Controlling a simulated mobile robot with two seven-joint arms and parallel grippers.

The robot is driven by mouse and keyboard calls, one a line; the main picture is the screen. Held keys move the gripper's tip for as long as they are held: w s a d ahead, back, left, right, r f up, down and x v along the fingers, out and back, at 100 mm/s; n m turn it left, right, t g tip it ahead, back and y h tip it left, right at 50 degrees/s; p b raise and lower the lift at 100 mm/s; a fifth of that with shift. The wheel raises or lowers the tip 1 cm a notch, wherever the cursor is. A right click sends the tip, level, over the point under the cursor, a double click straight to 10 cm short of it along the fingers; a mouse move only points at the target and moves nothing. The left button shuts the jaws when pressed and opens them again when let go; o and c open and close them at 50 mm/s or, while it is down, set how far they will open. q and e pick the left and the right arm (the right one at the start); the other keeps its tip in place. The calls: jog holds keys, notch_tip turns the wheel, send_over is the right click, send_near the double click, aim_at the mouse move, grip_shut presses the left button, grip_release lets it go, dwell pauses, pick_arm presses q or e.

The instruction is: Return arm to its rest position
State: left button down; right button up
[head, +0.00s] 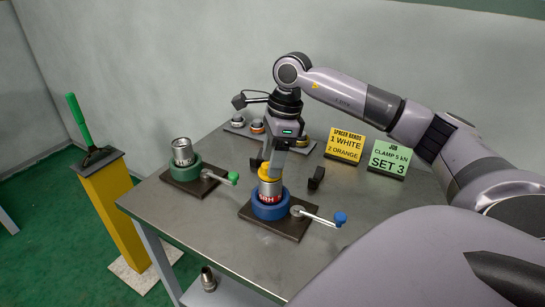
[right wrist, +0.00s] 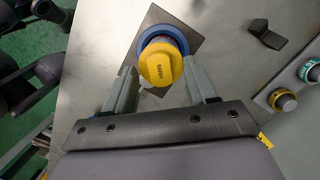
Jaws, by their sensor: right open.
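My right gripper (head: 272,160) points down just above the blue vise (head: 270,207), at the front middle of the table. In the right wrist view its two fingers (right wrist: 160,82) stand apart, with a yellow cap (right wrist: 161,67) between their tips and gaps visible on both sides. The cap tops a metal pipe (head: 270,187) standing upright in the blue vise. My right arm (head: 350,90) reaches in from the right, over the table. My left gripper is not in view.
A green vise (head: 184,172) holds an upright pipe at left. A fittings tray (head: 240,131), yellow sign (head: 345,145) and green sign (head: 388,157) stand behind. A dark block (head: 316,178) is right of the gripper. A yellow post (head: 112,205) stands left of the table (head: 190,222).

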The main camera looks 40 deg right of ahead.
jog(key=v, duration=0.7)
